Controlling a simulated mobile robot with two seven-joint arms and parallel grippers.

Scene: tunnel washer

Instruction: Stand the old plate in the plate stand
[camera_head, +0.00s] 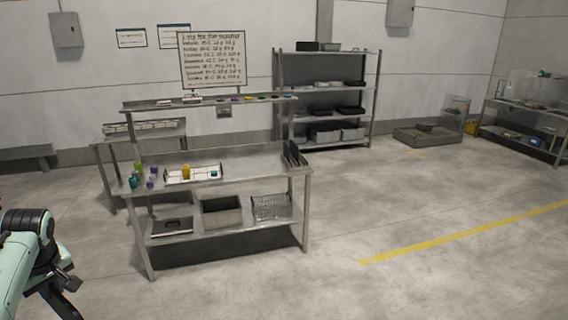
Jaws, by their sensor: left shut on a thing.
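My left gripper (68,290) is low at the left edge, in front of the steel bench and apart from it. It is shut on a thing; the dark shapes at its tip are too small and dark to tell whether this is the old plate. A dark slotted rack (294,155), which looks like the plate stand, stands at the right end of the bench top. I cannot tell whether anything stands in its slots. My right gripper is out of view.
The steel bench (240,165) carries a white tray (205,173) and several coloured bottles (138,172). Its lower shelf holds a grey bin (221,212) and a wire basket (271,207). A shelving rack (327,90) stands behind.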

